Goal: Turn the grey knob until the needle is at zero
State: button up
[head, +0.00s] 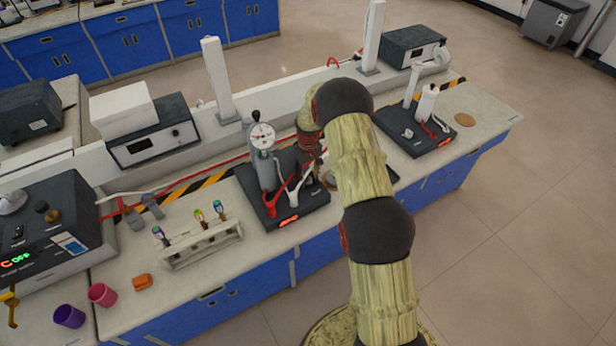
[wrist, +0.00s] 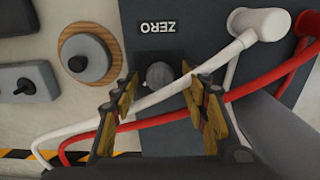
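My gripper (wrist: 161,90) is open, with one finger on each side of the knob in that view. I cannot tell whether the fingers touch it. A white tube crosses in front of the knob's lower edge. In the head view the round white dial gauge (head: 262,137) stands on the dark base (head: 257,205). Its needle is too small to read. My arm hides the knob there.
White and red tubes (wrist: 150,122) run across beneath the fingers. A round wooden disc with a grey knob-like part (wrist: 89,58) lies left of the base. A test-tube rack (head: 202,245) stands at left, and another dark base (head: 425,135) at right.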

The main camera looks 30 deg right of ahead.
jog(key=shift+c, duration=1.1)
jog(key=c, duration=0.8)
jog(key=m+b, duration=0.1)
jog(key=m, duration=0.3)
jog(key=shift+m, duration=1.8)
jog(key=o, duration=1.1)
